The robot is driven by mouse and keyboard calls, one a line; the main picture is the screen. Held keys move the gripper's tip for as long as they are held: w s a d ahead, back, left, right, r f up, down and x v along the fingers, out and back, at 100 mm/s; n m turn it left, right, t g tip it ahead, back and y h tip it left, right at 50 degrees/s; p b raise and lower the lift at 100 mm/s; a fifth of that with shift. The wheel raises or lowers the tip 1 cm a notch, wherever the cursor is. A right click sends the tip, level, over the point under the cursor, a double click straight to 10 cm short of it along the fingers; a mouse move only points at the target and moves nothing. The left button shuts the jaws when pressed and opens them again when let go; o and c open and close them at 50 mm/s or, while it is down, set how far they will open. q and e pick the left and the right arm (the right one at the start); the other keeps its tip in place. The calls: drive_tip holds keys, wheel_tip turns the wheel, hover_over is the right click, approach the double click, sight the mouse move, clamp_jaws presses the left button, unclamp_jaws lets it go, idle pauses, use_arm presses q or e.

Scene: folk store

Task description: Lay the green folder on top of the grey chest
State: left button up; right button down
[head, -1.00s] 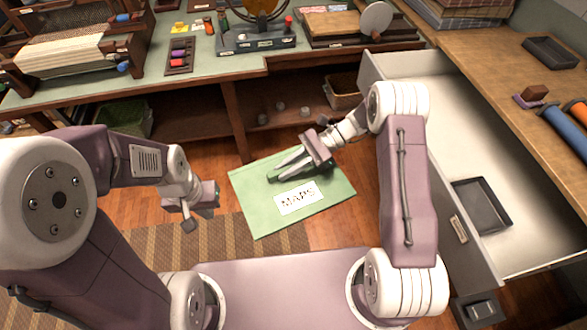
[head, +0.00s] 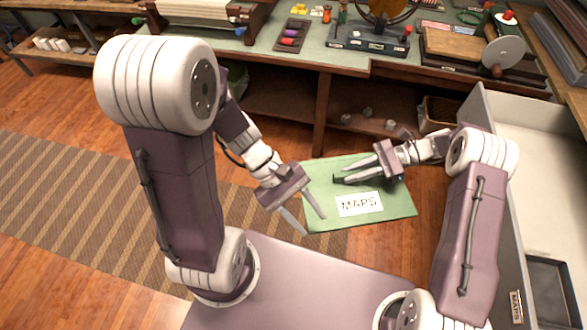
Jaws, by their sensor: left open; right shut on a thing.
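The green folder (head: 325,190), with a white MAPS label (head: 360,204), appears held out over the floor in front of the bench. My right gripper (head: 345,173) is shut on it, its fingers lying across the upper part above the label. My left gripper (head: 313,224) is open at the folder's lower left corner, its fingers pointing down and right; whether it touches the folder I cannot tell. I cannot make out a grey chest for certain in the head view.
An open pale drawer (head: 540,155) stands at the right beside my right arm, with a dark tray (head: 550,290) inside. The green-topped workbench (head: 330,58) spans the back, crowded with tools. A striped rug (head: 70,200) and open wooden floor lie at the left.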

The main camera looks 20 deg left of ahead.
use_arm(q)
drive_tip(key=w+r+n+t+h, duration=0.2)
drive_tip(key=w+n+t+h, duration=0.1)
drive_tip(key=w+n, duration=0.2)
use_arm(e)
drive_tip(key=shift+w+f, duration=0.1)
drive_tip(key=shift+w, duration=0.05)
drive_tip(key=shift+a, duration=0.2)
drive_tip(key=shift+d, duration=0.1)
use_arm(q)
drive_tip(key=n+t, duration=0.6)
drive_tip(key=n, duration=0.3)
approach(337, 174)
drive_tip(key=x, duration=0.8)
drive_tip(key=shift+h, duration=0.3)
clamp_jaws()
